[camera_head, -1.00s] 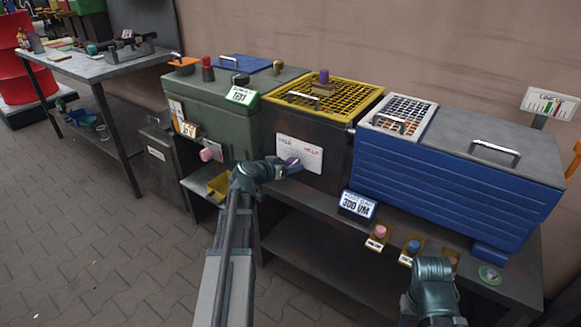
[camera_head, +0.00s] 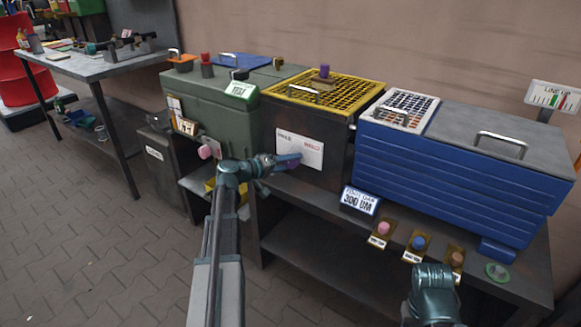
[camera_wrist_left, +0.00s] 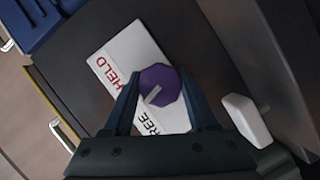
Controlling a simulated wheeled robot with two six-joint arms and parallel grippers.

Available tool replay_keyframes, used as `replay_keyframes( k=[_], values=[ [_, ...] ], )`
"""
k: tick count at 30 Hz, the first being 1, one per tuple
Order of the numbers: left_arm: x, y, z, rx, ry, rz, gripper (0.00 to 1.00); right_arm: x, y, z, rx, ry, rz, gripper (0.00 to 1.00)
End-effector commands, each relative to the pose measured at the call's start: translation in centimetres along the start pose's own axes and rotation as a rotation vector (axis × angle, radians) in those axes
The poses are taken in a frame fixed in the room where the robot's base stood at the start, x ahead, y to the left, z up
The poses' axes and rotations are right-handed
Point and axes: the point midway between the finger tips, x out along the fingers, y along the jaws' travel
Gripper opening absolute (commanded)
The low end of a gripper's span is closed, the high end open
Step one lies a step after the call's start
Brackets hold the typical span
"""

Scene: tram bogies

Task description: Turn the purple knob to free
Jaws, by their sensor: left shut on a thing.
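The purple knob (camera_wrist_left: 160,86) sits on a white plate (camera_wrist_left: 128,62) printed HELD in red and FREE in black. In the left wrist view its pale pointer line slants to the lower left, between the two words and nearer FREE. My left gripper (camera_wrist_left: 161,76) has a finger on each side of the knob and is shut on it. In the head view my left gripper (camera_head: 291,159) reaches the plate (camera_head: 300,149) on the dark box front and mostly hides the knob. My right arm shows at the lower right, but its fingers are not visible.
Another purple knob (camera_head: 324,71) stands on the yellow grid lid (camera_head: 345,91). A green box (camera_head: 215,105) with a pink knob (camera_head: 205,152) stands left, a blue chest (camera_head: 450,175) right. Pink, blue and brown buttons (camera_head: 418,243) line the bench front.

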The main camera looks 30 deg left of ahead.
Motion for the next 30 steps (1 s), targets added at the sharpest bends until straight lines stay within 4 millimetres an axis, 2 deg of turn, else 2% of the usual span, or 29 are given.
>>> replay_keyframes(
  k=[3, 15, 30],
  values=[
    [0.0, -0.5, 0.2, -0.092, -0.003, 0.036, 0.02, 1.2, -0.1, -0.1, -0.002, 0.001, -0.001, 0.47],
    [0.0, -0.3, 0.2, -0.332, -0.002, 0.135, 0.02, 3.1, -0.4, -0.2, -0.006, 0.002, -0.004, 0.47],
    [-0.1, -0.1, 0.1, -0.422, -0.001, 0.17, 0.02, 3.6, -0.5, -0.3, -0.008, 0.003, -0.005, 0.47]
  ],
)
